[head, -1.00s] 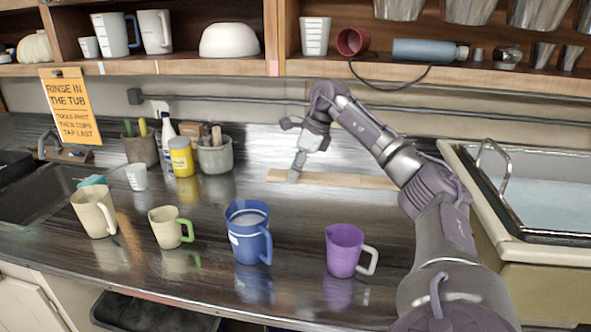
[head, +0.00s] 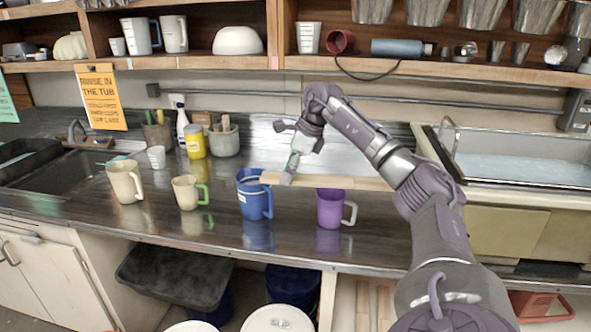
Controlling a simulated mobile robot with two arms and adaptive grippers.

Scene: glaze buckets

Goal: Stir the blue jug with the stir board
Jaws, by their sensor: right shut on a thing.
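The blue jug (head: 249,202) stands upright on the counter, its handle to the right. My right gripper (head: 290,173) is shut on the stir board (head: 345,182), a long flat wooden board held level near its left end. The board's left end overlaps the upper right of the blue jug in the head view; I cannot tell whether they touch. Further along, the board crosses the view just above the purple jug (head: 329,210). My left gripper is not in view.
A cream jug (head: 126,184) and a green-handled jug (head: 186,193) stand left of the blue one. Behind are a yellow container (head: 195,143) and a grey tool pot (head: 224,142). A sink is at left, a water-filled tub (head: 530,168) at right. A shelf runs above.

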